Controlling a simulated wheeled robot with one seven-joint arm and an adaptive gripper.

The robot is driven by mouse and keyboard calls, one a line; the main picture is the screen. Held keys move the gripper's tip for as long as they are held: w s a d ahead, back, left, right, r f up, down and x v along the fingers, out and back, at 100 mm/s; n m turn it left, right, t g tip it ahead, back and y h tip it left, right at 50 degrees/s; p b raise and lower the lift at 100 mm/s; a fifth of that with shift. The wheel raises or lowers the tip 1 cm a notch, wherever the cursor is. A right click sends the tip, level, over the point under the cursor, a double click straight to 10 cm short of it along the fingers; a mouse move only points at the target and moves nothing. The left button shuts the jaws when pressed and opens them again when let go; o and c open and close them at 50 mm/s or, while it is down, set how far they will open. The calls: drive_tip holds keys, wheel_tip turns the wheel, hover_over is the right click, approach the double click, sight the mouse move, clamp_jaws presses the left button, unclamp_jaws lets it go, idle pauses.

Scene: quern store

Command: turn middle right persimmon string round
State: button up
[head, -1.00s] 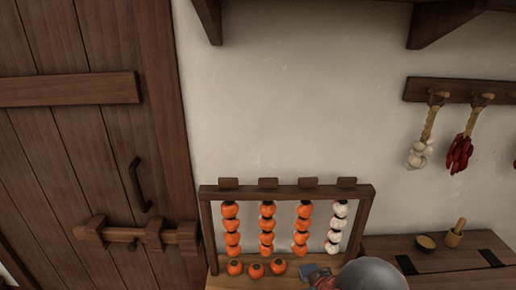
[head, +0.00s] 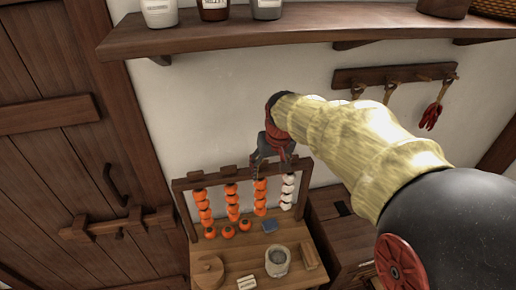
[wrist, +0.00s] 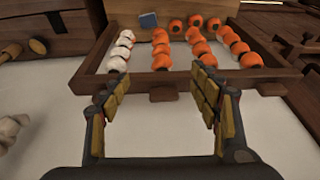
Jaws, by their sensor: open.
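The middle right persimmon string (head: 260,197) hangs third from the left on a wooden rack (head: 183,184), its fruit showing orange. In the wrist view the same string (wrist: 161,50) is second from the left, beside the white string (wrist: 121,50). A wooden tag (wrist: 163,95) sits at its top on the rail. My gripper (head: 270,165) is at the rail above this string, pointing down. In the wrist view my gripper (wrist: 160,88) is open, with the tag seen between its fingers; contact cannot be told. Two other strings (head: 232,201) (head: 203,205) are orange.
Several things stand on the bench (head: 230,262): loose persimmons (head: 228,232), a blue item (head: 269,226), a stone-coloured pot (head: 277,262) and a round wooden lid (head: 208,272). A shelf (head: 300,37) with jars runs above my arm. A peg rail (head: 350,77) is at right.

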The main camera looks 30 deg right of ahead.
drive_tip(key=w+r, duration=0.3)
drive_tip(key=w, duration=0.2)
drive_tip(key=shift+t, duration=0.4)
drive_tip(key=x, duration=0.5)
drive_tip(key=d+x, duration=0.1)
drive_tip(key=x, duration=0.2)
drive_tip(key=c, duration=0.3)
drive_tip(key=c, duration=0.8)
drive_tip(key=shift+c, duration=0.3)
drive_tip(key=shift+r+h, duration=0.1)
drive_tip(key=shift+h, duration=0.2)
